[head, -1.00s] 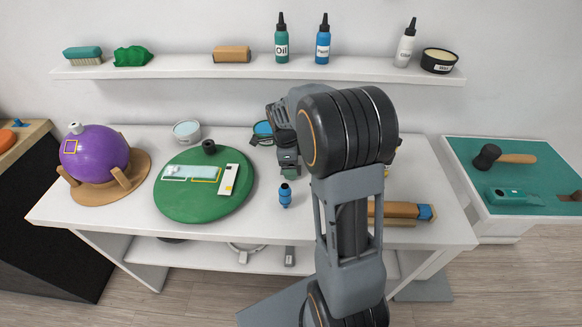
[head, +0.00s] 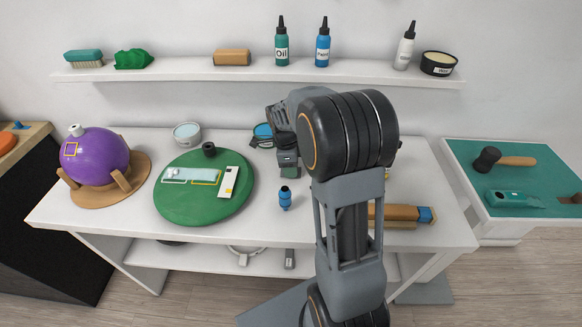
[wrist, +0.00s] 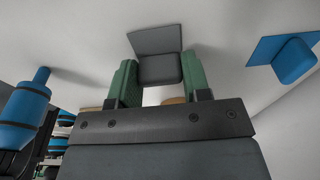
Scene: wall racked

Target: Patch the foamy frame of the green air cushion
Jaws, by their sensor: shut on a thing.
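The green air cushion (head: 200,212) is a round disc lying on the left half of the table in the head view, with a black valve on its far side. A pale, whitish strip (head: 188,174) covers part of a yellow outline on its left. A white strip with a small yellow frame (head: 229,184) is on its right. My gripper (wrist: 159,85) is right of the cushion, over the table. In the wrist view its green fingers are shut on a dark grey block (wrist: 159,69) with a flat grey plate.
A blue bottle (head: 285,198) stands between cushion and arm. A purple ball (head: 95,155) rests on a wooden stand at left. A bowl (head: 187,133) is behind the cushion. A blue block with a plate (wrist: 294,60) is at right in the wrist view. Bottles line the shelf (head: 180,72).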

